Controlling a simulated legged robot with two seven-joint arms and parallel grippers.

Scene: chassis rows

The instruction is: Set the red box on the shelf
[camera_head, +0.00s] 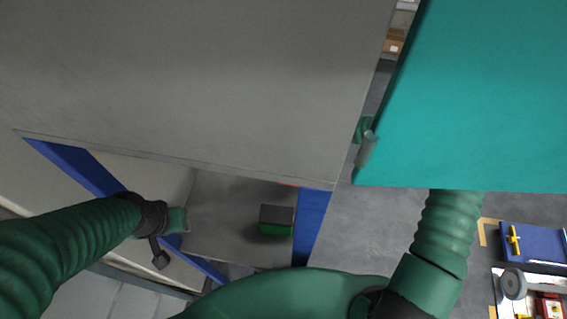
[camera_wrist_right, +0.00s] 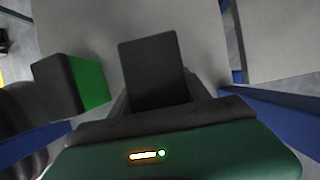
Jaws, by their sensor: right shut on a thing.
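No red box shows clearly; a thin red sliver (camera_head: 288,184) shows under the front edge of the upper grey board. In the right wrist view my right gripper (camera_wrist_right: 157,98) is shut on a dark, flat-faced thing (camera_wrist_right: 153,70); no red shows on it. In the head view the teal panel hides most of this gripper; a small green and grey part at the panel's edge may belong to it. The shelf's grey upper board (camera_head: 190,80) fills the upper left. My left gripper (camera_head: 183,220) is by the lower shelf; its finger opening is unclear.
A green box with a dark top (camera_head: 277,230) stands on the lower board. Blue posts (camera_head: 312,225) bound the shelf. The large teal panel (camera_head: 470,95) fills the upper right. A blue tray (camera_head: 540,243) lies at the far right. Grey floor is bare between.

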